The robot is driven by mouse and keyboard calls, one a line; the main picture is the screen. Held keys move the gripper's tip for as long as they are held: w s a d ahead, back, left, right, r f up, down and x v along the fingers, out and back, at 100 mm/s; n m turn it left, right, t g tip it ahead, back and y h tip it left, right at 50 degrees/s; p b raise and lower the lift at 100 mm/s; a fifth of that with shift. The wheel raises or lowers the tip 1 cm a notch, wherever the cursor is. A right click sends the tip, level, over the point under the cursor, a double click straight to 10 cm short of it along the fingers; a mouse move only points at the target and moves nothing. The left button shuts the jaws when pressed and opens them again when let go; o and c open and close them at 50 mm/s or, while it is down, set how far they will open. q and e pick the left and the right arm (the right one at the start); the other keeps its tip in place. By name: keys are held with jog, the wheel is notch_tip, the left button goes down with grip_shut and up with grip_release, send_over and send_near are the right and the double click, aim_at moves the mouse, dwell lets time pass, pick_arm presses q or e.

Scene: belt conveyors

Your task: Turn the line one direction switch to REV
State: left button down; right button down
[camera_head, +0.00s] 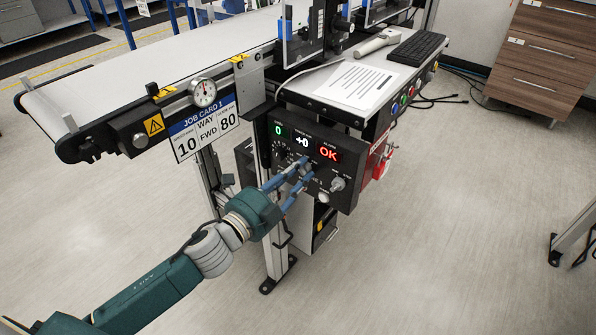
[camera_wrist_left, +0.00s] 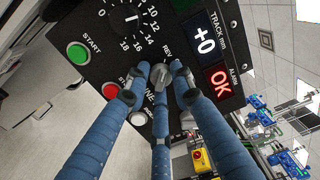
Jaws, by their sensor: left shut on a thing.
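The control panel (camera_head: 350,195) hangs under the front of the conveyor, with lit displays reading 0, +0 and OK. My left gripper (camera_head: 304,166) reaches up to it from the lower left, its blue fingers at the panel face. In the left wrist view, the fingertips of my left gripper (camera_wrist_left: 160,82) are closed around a small silver switch knob (camera_wrist_left: 160,74). The label REV (camera_wrist_left: 167,49) is printed just above the knob. The fingers cover the knob's sides and part of the lettering, so its exact setting is hard to tell. My right gripper is not in view.
A numbered dial (camera_wrist_left: 128,18), a green START button (camera_wrist_left: 78,53) and a red button (camera_wrist_left: 110,90) sit close to the fingers. Another silver knob (camera_head: 337,184) is on the panel's right.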

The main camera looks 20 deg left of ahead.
pick_arm(q)
jog(key=shift+w+a+r, duration=0.15)
jog(key=shift+a+r, duration=0.05)
jog(key=c, duration=1.6)
grip_release()
jog(key=shift+o, duration=0.6)
jog(key=shift+f, duration=0.1)
jog(key=v, duration=1.2)
